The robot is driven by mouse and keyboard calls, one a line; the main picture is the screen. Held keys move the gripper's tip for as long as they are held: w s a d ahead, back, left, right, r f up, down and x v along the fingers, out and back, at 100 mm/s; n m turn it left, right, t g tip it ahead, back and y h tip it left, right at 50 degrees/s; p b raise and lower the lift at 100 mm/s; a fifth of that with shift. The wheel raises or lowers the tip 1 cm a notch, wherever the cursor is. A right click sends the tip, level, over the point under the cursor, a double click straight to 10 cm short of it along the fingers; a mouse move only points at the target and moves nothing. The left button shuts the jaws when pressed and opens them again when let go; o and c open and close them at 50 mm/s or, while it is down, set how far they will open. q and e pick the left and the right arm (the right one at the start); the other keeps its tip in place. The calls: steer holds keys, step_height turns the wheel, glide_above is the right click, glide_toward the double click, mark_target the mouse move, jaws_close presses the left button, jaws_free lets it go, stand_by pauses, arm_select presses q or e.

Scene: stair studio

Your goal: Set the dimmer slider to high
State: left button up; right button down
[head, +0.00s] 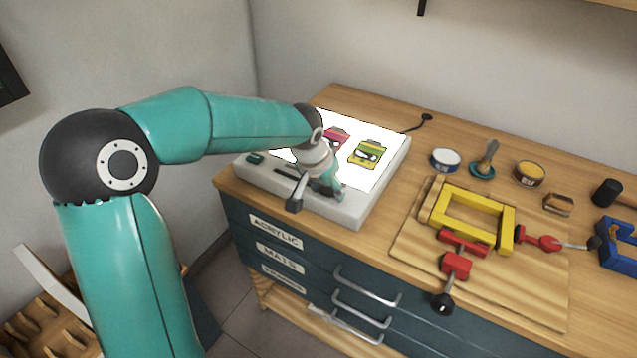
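A white light box (352,206) with a brightly lit top panel (385,138) sits on the left part of the workbench. Its front strip carries a small green switch (255,158) at the left and a dark slot (284,172), which looks like the dimmer's track. My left gripper (328,188) is over the front strip, just right of the visible slot, pointing down. It hides the rest of the slot, and I cannot make out the slider knob. The fingers are too small and overlapped to tell open from shut, or whether they touch anything. My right gripper is not in view.
Two pictures, red (336,138) and green (368,154), lie on the lit panel. A wooden board (540,290) with a yellow frame (482,198) and red clamps (455,264) lies to the right. Tins (445,160) and a brush stand behind. Drawers with handles (365,290) are below.

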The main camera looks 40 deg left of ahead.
arm_select(q)
steer(key=shift+a, duration=0.1)
steer(key=v, duration=1.1)
steer(key=shift+s+r, duration=0.2)
steer(key=shift+r, duration=0.15)
